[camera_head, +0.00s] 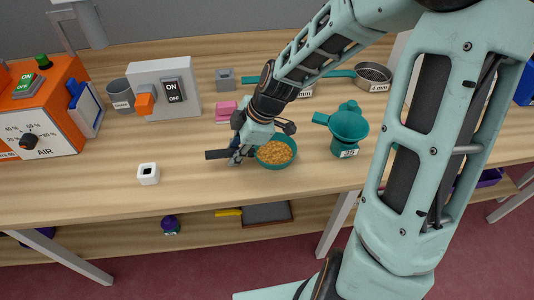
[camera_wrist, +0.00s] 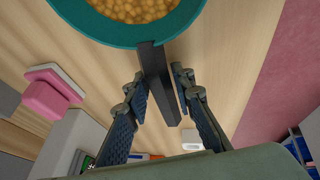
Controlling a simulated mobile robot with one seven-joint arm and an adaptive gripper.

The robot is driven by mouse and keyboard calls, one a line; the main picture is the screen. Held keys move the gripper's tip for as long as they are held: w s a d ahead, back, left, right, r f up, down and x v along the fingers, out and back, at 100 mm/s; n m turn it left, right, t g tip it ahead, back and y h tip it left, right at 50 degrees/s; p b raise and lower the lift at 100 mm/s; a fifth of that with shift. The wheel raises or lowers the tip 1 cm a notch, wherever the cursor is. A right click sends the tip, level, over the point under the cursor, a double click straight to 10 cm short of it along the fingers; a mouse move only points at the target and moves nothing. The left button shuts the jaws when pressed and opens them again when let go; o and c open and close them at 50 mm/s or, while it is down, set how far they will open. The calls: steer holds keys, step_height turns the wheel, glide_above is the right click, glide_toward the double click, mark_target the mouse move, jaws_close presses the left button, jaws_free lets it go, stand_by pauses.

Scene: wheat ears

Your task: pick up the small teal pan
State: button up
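The small teal pan (camera_head: 292,160) sits on the wooden table, filled with yellow-brown grains. In the camera_wrist view its teal rim (camera_wrist: 120,38) is at the top, and its dark handle (camera_wrist: 160,88) points down the picture. My gripper (camera_head: 238,154) is at the handle, left of the bowl. In the camera_wrist view my gripper's two fingers (camera_wrist: 160,92) are apart, one on each side of the handle. A narrow gap shows at the left finger. The right finger is very close, and I cannot tell if it touches.
A teal funnel-like vessel (camera_head: 348,126) stands right of the pan. Behind are a sieve (camera_head: 373,77), a pink block (camera_head: 227,110) and a white switch box (camera_head: 165,90). A white cube (camera_head: 148,174) is left. The table front between cube and pan is clear.

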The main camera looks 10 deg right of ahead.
jaws_close()
steer(key=shift+r, duration=0.35)
stand_by(0.3)
